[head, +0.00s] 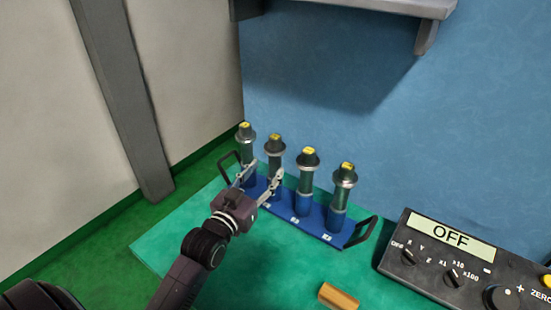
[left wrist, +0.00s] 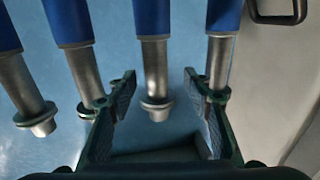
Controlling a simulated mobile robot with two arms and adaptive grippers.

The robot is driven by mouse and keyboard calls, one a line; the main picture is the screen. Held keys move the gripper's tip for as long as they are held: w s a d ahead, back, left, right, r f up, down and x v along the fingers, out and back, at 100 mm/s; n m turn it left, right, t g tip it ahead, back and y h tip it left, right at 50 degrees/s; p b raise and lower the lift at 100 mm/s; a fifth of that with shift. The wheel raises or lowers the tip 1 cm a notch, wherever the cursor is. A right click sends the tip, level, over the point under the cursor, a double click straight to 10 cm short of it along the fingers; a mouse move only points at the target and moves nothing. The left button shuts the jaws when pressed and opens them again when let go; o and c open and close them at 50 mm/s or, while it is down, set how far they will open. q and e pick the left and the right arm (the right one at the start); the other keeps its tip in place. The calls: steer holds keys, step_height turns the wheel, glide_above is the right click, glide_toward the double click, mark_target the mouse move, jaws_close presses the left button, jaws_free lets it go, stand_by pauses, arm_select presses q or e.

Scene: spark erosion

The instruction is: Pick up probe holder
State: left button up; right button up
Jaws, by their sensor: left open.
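Several probe holders with yellow-marked caps, grey metallic collars and blue lower parts stand upright in a row on a blue rack (head: 322,232) with black end handles. My left gripper (head: 264,171) is open and empty, in front of the two leftmost holders. In the left wrist view, the second holder from the left of the row (left wrist: 154,72) lines up with the gap between the open fingers (left wrist: 160,105). The leftmost holder (left wrist: 221,60) lies behind the right-hand finger in that view. I cannot tell how deep the fingers reach. My right gripper is not in view.
The rack stands on a green tabletop (head: 170,248) near a blue wall. A black control box (head: 450,262) reading OFF is at the right. A small yellow-brown block (head: 338,296) lies in front. A grey shelf (head: 385,6) juts out above.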

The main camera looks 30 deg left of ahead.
mark_target(272, 165)
arm_select(q)
steer(key=w, duration=0.2)
steer(key=w+p, duration=0.1)
steer(key=w, duration=0.1)
steer(key=shift+d+r, duration=0.15)
steer(key=shift+d, duration=0.15)
steer(key=shift+w+f, duration=0.2)
steer(key=shift+w, duration=0.35)
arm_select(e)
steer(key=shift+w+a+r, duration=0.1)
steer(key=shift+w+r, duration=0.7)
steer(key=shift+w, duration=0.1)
arm_select(q)
steer(key=shift+c, duration=0.2)
jaws_close()
steer(key=shift+r, duration=0.15)
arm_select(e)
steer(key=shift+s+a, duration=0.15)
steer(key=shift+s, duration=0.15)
